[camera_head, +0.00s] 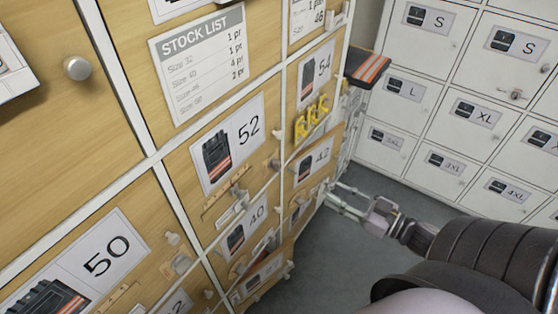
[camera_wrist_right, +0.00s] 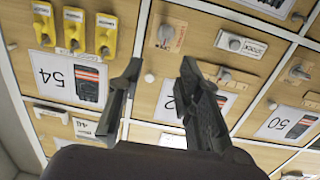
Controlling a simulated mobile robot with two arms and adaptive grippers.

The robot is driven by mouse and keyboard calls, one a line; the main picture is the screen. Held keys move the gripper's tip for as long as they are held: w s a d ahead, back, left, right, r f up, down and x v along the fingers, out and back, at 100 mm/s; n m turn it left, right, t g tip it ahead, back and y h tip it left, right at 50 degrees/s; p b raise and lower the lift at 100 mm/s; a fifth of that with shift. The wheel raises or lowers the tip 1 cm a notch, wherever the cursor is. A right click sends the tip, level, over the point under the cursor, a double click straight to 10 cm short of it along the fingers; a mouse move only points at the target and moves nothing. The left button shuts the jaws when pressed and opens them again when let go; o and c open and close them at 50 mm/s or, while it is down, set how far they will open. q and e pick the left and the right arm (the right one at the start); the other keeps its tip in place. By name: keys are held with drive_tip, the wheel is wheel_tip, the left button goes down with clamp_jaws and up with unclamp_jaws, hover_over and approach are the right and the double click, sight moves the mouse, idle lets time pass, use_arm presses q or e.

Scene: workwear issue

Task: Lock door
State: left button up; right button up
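Wooden locker doors stand on the left of the head view, labelled 50 (camera_head: 105,258), 52 (camera_head: 248,131), 54 (camera_head: 322,68) and 40 (camera_head: 258,213). My right gripper (camera_head: 336,196) is in front of the lower wooden doors. In the wrist view the right gripper (camera_wrist_right: 160,72) is open, its fingers apart and nothing held. A small round knob (camera_wrist_right: 150,78) shows between the fingers, behind them; I cannot tell whether they touch it. Turn-latches with tags (camera_wrist_right: 166,36) show on nearby doors. My left gripper is not in view.
Yellow tagged pieces (camera_head: 311,118) are fixed by door 54. Folded dark workwear with orange stripes (camera_head: 368,68) juts out beyond it. White lockers (camera_head: 470,112) line the right, one S door with a small metal fitting (camera_head: 514,94). Grey floor (camera_head: 350,260) lies between.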

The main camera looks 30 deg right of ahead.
drive_tip(key=a+r, duration=0.1)
drive_tip(key=r, duration=0.1)
drive_tip(key=p, duration=0.1)
approach(281, 163)
drive_tip(key=shift+y, duration=0.4)
drive_tip(key=x, duration=0.9)
drive_tip(key=shift+w+d+f, duration=0.1)
drive_tip(key=shift+w+f, duration=0.05)
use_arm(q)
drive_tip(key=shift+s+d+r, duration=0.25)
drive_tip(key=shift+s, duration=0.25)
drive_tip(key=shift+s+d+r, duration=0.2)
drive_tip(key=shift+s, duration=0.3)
use_arm(e)
drive_tip(key=shift+w, duration=0.2)
drive_tip(key=shift+c, duration=0.5)
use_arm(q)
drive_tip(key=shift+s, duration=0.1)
use_arm(e)
clamp_jaws()
